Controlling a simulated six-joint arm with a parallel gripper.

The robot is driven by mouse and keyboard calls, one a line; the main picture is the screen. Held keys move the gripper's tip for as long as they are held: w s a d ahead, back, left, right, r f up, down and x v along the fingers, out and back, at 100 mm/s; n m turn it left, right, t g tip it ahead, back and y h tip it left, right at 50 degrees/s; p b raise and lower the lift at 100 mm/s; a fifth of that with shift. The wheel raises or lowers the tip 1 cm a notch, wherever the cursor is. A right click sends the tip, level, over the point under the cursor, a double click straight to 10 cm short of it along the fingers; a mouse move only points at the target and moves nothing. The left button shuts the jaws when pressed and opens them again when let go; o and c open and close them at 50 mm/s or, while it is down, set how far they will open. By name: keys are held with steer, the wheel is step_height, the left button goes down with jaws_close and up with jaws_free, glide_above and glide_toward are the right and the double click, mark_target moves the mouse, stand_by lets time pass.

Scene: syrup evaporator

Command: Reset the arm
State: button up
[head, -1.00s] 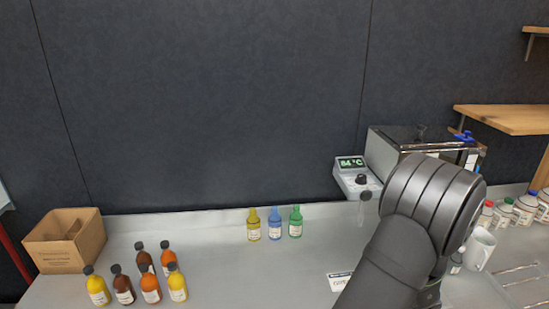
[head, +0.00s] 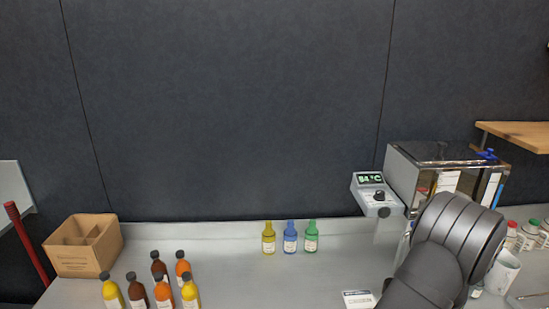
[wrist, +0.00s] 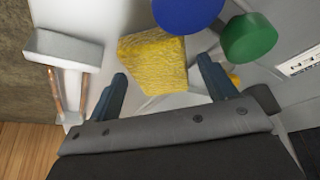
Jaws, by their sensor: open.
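My gripper (wrist: 162,68) is open in the wrist view, with one dark blue finger on each side. A yellow sponge-like block (wrist: 152,50) shows beyond and between the fingertips; I cannot tell its distance from them. A blue round top (wrist: 187,12) and a green round top (wrist: 248,38) are near it. In the head view my dark arm covers the lower right, in front of the steel evaporator (head: 465,170), and the gripper itself is hidden.
A display unit (head: 370,180) reading 84 °C adjoins the evaporator. Yellow, blue and green bottles (head: 290,240) stand by the wall. Several dark-capped bottles (head: 163,292) and a cardboard box (head: 75,262) stand at left.

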steer(key=shift+r, duration=0.2)
steer(key=v, duration=1.2)
steer(key=x, duration=1.2)
steer(key=shift+f, duration=0.35)
step_height(320, 180, up, 5)
steer(key=shift+s+r, duration=0.1)
steer(key=shift+r, duration=0.05)
steer(key=s+d+r, duration=0.1)
steer(key=s+r, duration=0.5)
steer(key=s, duration=0.5)
steer(key=w+a+n, duration=0.1)
steer(key=w+a, duration=0.5)
steer(key=w, duration=0.3)
steer(key=w+a+n+y, duration=0.1)
steer(key=w+a+n, duration=0.1)
steer(key=w+a, duration=0.4)
steer(key=w, duration=0.4)
steer(key=shift+a+r+n+t, duration=0.3)
steer(key=shift+a+r+t, duration=0.05)
steer(key=shift+r+t, duration=0.05)
steer(key=shift+w, duration=0.1)
